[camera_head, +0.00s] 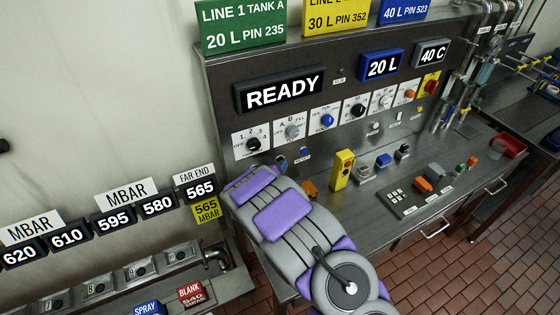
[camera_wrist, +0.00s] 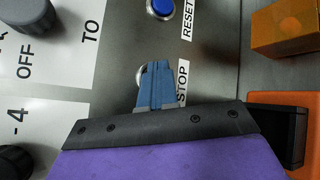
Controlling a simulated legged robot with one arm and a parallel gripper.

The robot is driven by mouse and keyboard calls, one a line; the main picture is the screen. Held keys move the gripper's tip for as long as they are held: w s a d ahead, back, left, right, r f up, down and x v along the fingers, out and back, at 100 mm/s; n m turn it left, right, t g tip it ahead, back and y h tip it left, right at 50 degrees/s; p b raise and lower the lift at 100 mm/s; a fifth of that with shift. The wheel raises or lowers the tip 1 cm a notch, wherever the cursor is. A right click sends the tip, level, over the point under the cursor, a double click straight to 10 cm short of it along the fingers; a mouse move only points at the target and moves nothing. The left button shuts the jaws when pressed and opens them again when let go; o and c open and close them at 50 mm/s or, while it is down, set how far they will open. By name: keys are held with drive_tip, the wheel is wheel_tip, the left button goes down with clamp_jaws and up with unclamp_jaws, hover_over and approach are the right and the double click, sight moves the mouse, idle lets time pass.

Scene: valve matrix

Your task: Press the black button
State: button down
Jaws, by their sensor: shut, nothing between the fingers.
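In the wrist view my gripper (camera_wrist: 157,68) is shut and empty. Its blue fingertips lie over a round, silver-rimmed fitting (camera_wrist: 139,76) on the steel panel, beside a STOP label (camera_wrist: 182,83). The fingers hide most of that fitting, so I cannot tell its colour or whether they touch it. A blue button (camera_wrist: 160,8) marked RESET sits just beyond the fingertips. In the head view my purple and grey arm reaches the panel's lower left. A small box with a black top (camera_head: 403,150) stands on the bench, well to the right of my arm.
Dark selector knobs (camera_wrist: 28,14) lie left of the fingers, and an orange block (camera_wrist: 285,30) lies to the right. In the head view a yellow box (camera_head: 343,168) and a blue-topped box (camera_head: 383,160) stand on the bench. A READY display (camera_head: 283,91) is above.

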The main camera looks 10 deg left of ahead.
drive_tip(key=shift+s, duration=0.1)
idle(0.4)
drive_tip(key=shift+s+d+p, duration=0.35)
drive_tip(key=shift+s+d, duration=0.1)
drive_tip(key=shift+s, duration=0.1)
drive_tip(key=shift+s, duration=0.1)
drive_tip(key=shift+s+d, duration=0.55)
drive_tip(key=shift+s, duration=0.2)
drive_tip(key=shift+s+d, duration=0.5)
drive_tip(key=shift+s, duration=0.25)
drive_tip(key=shift+s+d, duration=0.35)
drive_tip(key=shift+s, duration=0.15)
